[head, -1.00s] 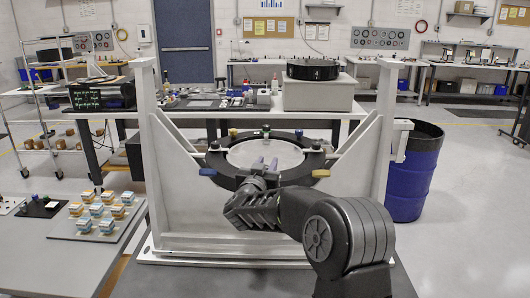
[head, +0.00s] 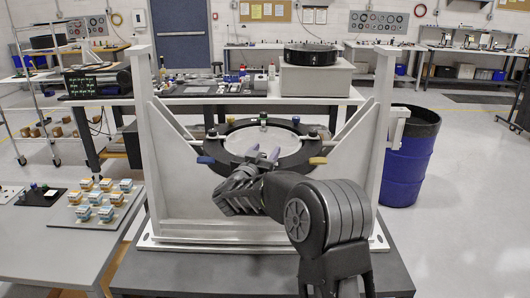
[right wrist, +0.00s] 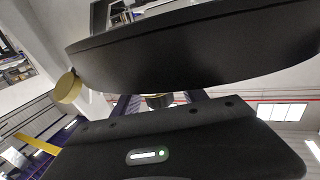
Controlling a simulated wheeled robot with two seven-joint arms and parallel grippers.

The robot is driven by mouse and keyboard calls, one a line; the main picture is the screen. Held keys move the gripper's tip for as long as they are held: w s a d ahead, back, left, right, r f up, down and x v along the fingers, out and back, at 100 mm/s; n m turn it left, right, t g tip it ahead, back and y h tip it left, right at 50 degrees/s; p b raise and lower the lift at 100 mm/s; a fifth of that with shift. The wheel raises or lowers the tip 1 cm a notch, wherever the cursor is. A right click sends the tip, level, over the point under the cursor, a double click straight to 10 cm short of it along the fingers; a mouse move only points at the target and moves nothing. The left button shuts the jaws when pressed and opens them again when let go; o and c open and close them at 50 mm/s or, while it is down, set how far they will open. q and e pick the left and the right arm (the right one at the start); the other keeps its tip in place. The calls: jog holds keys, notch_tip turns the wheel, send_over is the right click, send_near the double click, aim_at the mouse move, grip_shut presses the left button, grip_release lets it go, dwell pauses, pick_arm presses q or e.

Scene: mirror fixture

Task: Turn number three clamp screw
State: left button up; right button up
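A black ring fixture (head: 220,172) hangs in a white frame, with clamp screws around its rim. In the right wrist view, a dark knob with a pale band (right wrist: 158,100) sits under the ring, between the spread fingers; contact cannot be told. A yellow knob (right wrist: 68,88) shows at the left there. My left gripper is not in view.
The white frame's uprights (head: 152,130) stand either side of the ring. A side table with a tray of small blocks (head: 75,214) is at left. A blue drum (head: 408,165) stands at right. A cluttered workbench (head: 190,101) is behind.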

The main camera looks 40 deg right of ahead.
jog(key=shift+a, duration=0.1)
jog(key=b+v, duration=0.2)
jog(key=v, duration=0.5)
jog(key=shift+s+a+b, duration=0.25)
jog(key=shift+b, duration=0.05)
dwell(0.4)
